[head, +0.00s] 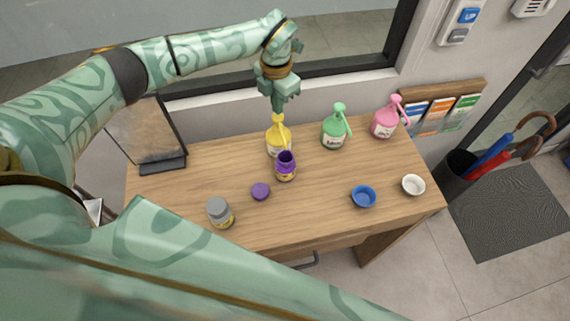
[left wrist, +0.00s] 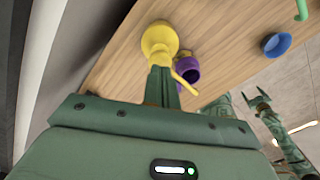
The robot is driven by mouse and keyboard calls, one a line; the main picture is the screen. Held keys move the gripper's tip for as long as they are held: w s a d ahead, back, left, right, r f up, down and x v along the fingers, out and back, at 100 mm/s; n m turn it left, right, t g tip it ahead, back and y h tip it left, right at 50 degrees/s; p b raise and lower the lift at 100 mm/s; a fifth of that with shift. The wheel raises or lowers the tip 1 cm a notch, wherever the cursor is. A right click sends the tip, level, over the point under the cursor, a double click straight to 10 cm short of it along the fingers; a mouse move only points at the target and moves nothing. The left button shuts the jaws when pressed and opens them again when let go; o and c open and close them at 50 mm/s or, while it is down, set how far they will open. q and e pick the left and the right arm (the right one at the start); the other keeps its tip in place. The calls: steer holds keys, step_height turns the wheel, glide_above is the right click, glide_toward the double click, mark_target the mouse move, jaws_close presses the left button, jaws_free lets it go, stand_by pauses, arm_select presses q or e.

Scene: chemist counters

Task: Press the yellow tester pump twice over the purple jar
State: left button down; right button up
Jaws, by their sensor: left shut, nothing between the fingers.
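The yellow pump bottle (head: 276,141) stands upright near the counter's back edge, its head just below my left gripper (head: 279,108). That gripper points down, shut and empty. In the left wrist view its fingertips (left wrist: 162,70) overlap the yellow pump (left wrist: 158,38); I cannot tell whether they touch it. The open purple jar (head: 285,172) stands right in front of the pump, and the yellow spout reaches toward it, also in the left wrist view (left wrist: 187,72). My right gripper (left wrist: 253,98) shows at the right of the left wrist view, fingers apart, away from the counter objects.
A purple lid (head: 260,191) and a grey-capped jar (head: 220,212) are at the front left. Green (head: 335,130) and pink (head: 384,121) pump bottles stand to the right. Blue (head: 364,196) and white (head: 413,185) bowls sit front right. A dark-framed panel (head: 147,135) stands at the left.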

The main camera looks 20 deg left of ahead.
arm_select(q)
steer(key=shift+f, duration=0.15)
stand_by(0.3)
steer(key=shift+f+b, duration=0.85)
steer(key=shift+f, duration=0.5)
steer(key=shift+r, duration=0.15)
steer(key=shift+r+p, duration=1.3)
steer(key=shift+r, duration=0.05)
steer(key=shift+r, duration=0.15)
step_height(320, 180, up, 6)
steer(key=p, duration=0.5)
